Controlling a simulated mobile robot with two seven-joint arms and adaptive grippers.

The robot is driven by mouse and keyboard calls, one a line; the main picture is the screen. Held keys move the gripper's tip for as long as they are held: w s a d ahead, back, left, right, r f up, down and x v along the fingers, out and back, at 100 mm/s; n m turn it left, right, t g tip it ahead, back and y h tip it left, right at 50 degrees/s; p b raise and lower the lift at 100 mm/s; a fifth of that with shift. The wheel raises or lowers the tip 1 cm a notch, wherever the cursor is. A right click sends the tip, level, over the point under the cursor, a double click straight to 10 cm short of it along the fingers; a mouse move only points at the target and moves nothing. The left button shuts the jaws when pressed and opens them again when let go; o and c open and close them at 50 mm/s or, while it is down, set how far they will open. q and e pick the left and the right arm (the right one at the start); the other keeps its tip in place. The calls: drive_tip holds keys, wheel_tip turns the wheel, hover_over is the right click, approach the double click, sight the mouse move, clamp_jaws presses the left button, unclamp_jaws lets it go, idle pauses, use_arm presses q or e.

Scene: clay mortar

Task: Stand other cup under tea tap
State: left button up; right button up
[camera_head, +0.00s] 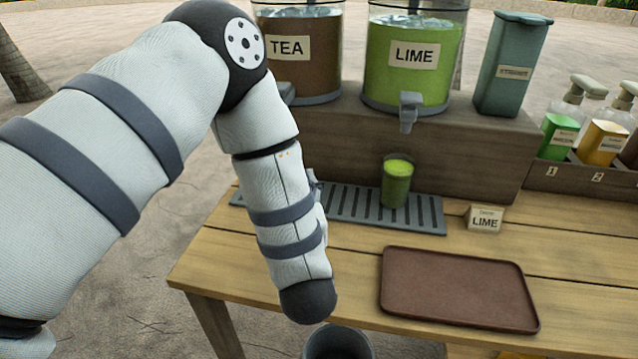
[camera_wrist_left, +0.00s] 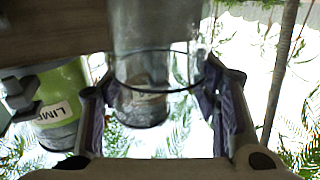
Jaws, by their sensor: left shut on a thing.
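The clear cup (camera_wrist_left: 155,32) is held between the fingers of my left gripper (camera_wrist_left: 160,78) in the left wrist view, which looks upside down. In the head view my left arm hides the gripper, the cup and the tea tap. The tea dispenser (camera_head: 322,58), brown with a TEA label, stands on the wooden riser at the back. The drip tray (camera_head: 348,205) lies in front of the riser, its left part covered by my arm. A cup of green lime drink (camera_head: 397,185) stands upright on the tray, under the lime tap (camera_head: 410,108). My right gripper is not in view.
The lime dispenser (camera_head: 425,75) and a teal lidded container (camera_head: 510,65) stand on the riser (camera_head: 465,150). A LIME card (camera_head: 485,218) stands right of the drip tray. A brown serving tray (camera_head: 455,287) lies empty in front. Pump bottles (camera_head: 605,140) stand at the far right.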

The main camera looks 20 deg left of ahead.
use_arm(q)
drive_tip(key=f+b+x, duration=0.1)
drive_tip(key=f+x, duration=0.1)
drive_tip(key=x, duration=0.7)
drive_tip(key=f+b+x, duration=0.1)
drive_tip(key=x, duration=0.8)
drive_tip(key=shift+w+d+f, duration=0.15)
drive_tip(key=shift+w+f, duration=0.05)
drive_tip(key=shift+f, duration=0.2)
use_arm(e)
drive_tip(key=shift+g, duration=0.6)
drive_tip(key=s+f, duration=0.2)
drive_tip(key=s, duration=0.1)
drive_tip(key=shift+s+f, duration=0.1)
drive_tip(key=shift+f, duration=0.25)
use_arm(q)
drive_tip(key=shift+f, duration=0.15)
drive_tip(key=o, duration=1.1)
